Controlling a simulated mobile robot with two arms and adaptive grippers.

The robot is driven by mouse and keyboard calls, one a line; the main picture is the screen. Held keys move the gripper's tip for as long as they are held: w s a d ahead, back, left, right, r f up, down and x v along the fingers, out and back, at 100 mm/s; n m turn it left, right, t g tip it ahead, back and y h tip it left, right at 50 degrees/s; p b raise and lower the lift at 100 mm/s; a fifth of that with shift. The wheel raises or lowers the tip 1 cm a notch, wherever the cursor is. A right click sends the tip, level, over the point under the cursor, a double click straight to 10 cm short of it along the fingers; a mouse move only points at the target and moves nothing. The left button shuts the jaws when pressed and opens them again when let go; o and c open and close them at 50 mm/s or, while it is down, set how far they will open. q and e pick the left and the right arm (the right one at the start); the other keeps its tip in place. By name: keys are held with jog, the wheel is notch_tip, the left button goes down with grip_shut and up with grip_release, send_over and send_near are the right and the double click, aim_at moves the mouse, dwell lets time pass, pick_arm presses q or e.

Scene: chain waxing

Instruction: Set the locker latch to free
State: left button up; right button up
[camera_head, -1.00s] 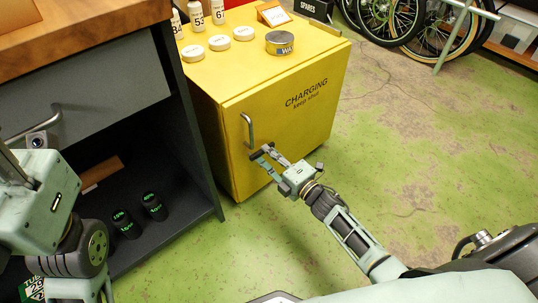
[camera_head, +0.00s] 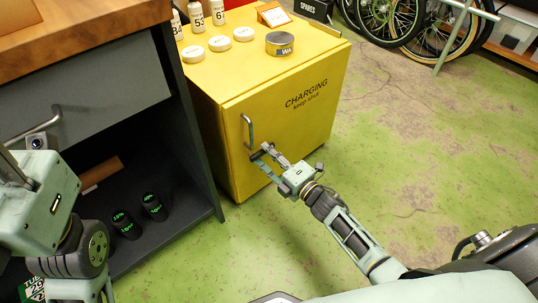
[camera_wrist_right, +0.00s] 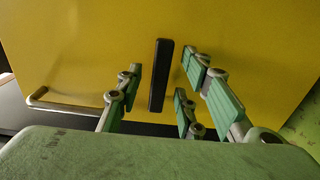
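The yellow locker (camera_head: 284,110), marked "CHARGING keep shut", is closed. Its latch (camera_wrist_right: 160,75) is a dark bar on the door, lying across the direction of the door handle; in the head view my right fingers partly cover it (camera_head: 256,155). My right gripper (camera_head: 266,156) is at the door, just below the handle. In the right wrist view the fingers (camera_wrist_right: 158,88) stand open on either side of the bar, with gaps showing. My left gripper (camera_head: 38,200) is at the left edge of the head view, cut off, its fingers not clear.
White tubs (camera_head: 219,43), a tin (camera_head: 280,43) and bottles stand on the locker. A dark open cabinet (camera_head: 150,235) with black cylinders stands at left. Floor (camera_head: 420,170) at right is clear.

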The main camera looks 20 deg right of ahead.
jog(key=v, duration=1.2)
dwell(0.3)
